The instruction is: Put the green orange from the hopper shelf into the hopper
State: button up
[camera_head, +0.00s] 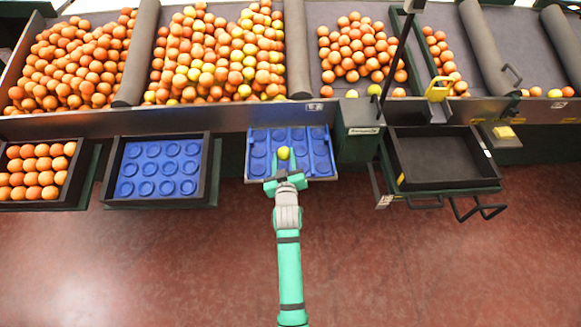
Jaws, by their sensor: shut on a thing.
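A yellow-green orange (283,153) is between the fingertips of my gripper (284,160), which is shut on it. My arm reaches up from the bottom of the picture. The gripper and fruit are over a blue tray with round pockets (319,149) below the long metal ledge; I cannot tell whether the fruit touches the tray. Beyond the ledge, a wide grey hopper bay (223,98) holds many orange and yellow-green fruits. I cannot tell for sure which surface is the hopper shelf. Another greenish fruit (375,90) lies in the bay to the right.
Dark rounded dividers (298,50) separate the bays. A green post box (359,131) stands right of the blue tray. An empty black tray (437,160) is farther right. An empty blue pocket tray (160,168) and a crate of oranges (38,172) are left. The red floor is clear.

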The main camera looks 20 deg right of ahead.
jog(key=shift+s+d+f, duration=0.3)
jog(key=shift+d+f, duration=0.45)
jog(key=shift+f, duration=0.2)
jog(key=shift+s+d+f, duration=0.1)
jog(key=shift+d+f, duration=0.05)
jog(key=shift+f, duration=0.75)
jog(key=shift+s+d+f, duration=0.1)
jog(key=shift+f, duration=0.8)
jog(key=o, duration=1.1)
jog(key=shift+f, duration=0.1)
